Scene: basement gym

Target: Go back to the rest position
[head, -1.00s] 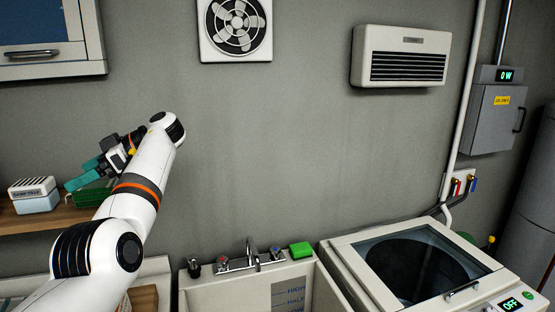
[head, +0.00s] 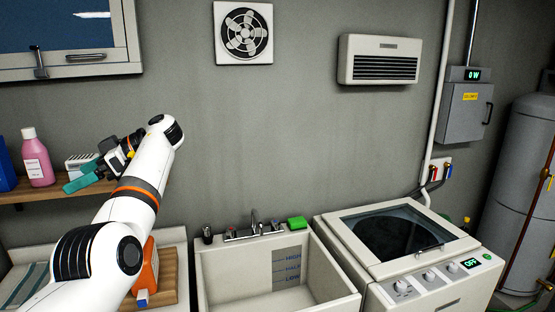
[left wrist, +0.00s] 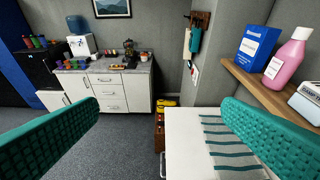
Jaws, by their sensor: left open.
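My left arm comes in from the left in the head view, raised in front of the wall shelf. My left gripper (head: 84,176) has teal fingers pointing left. In the left wrist view the two fingers (left wrist: 162,106) stand wide apart with nothing between them. The gripper is open and empty. My right gripper shows in neither view.
A shelf (head: 60,191) holds a pink bottle (head: 37,160) and a white box (head: 80,163) behind my gripper. A sink (head: 225,280) and a washer (head: 400,262) stand ahead. Carpet (left wrist: 110,145) lies open before a cabinet (left wrist: 125,90) in the left wrist view.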

